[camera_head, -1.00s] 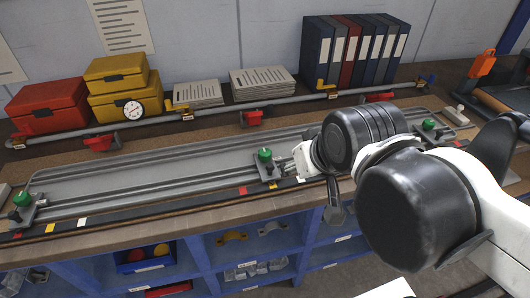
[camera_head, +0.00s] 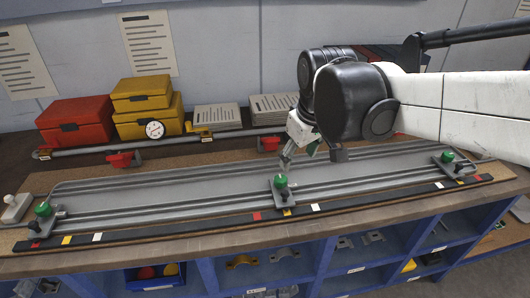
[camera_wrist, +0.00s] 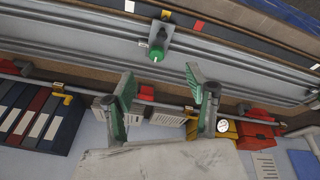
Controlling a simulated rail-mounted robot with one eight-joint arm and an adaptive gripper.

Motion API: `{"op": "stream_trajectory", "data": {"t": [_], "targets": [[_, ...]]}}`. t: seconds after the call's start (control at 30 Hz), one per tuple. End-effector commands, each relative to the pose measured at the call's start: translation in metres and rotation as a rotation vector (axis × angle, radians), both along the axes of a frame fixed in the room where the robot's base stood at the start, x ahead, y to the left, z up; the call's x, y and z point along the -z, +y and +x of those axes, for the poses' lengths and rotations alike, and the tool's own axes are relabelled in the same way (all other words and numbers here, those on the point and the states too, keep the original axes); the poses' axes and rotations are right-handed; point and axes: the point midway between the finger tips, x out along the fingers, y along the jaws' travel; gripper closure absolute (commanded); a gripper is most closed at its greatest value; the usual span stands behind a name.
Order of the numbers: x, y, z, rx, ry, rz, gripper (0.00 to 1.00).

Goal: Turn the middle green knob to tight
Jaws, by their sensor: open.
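The middle green knob (camera_head: 280,181) sits on a grey clamp block (camera_head: 283,193) on the rail fixture, near the front strip. It also shows in the wrist view (camera_wrist: 156,54), beyond my fingertips. My gripper (camera_head: 297,158) is above and slightly behind the knob, apart from it. In the wrist view my gripper (camera_wrist: 160,82) is open and empty, with two green-lined fingers spread wide. Two other green knobs stand on the fixture, the left one (camera_head: 43,209) and the right one (camera_head: 447,156). No marking for tight is readable.
A grey pipe with red clamps (camera_head: 122,159) runs behind the fixture. Red (camera_head: 75,117) and yellow (camera_head: 147,103) boxes and paper stacks (camera_head: 217,116) stand at the back. The front strip (camera_head: 190,232) carries coloured marks. Blue shelves (camera_head: 330,248) lie below the bench.

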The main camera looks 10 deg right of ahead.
Motion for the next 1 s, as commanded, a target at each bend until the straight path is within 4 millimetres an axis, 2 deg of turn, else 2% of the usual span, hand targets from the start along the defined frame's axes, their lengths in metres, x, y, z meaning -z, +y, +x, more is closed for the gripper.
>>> {"op": "stream_trajectory", "data": {"t": [0.1,0.5,0.7,0.87,1.0], "targets": [[0.003,0.0,0.027,-0.067,0.06,-0.02,0.48],[0.035,0.001,0.1,-0.292,0.251,-0.055,0.48],[0.048,0.001,0.117,-0.353,0.301,-0.058,0.48],[0.055,0.001,0.12,-0.366,0.31,-0.058,0.48],[0.07,0.001,0.12,-0.366,0.31,-0.058,0.48]]}}
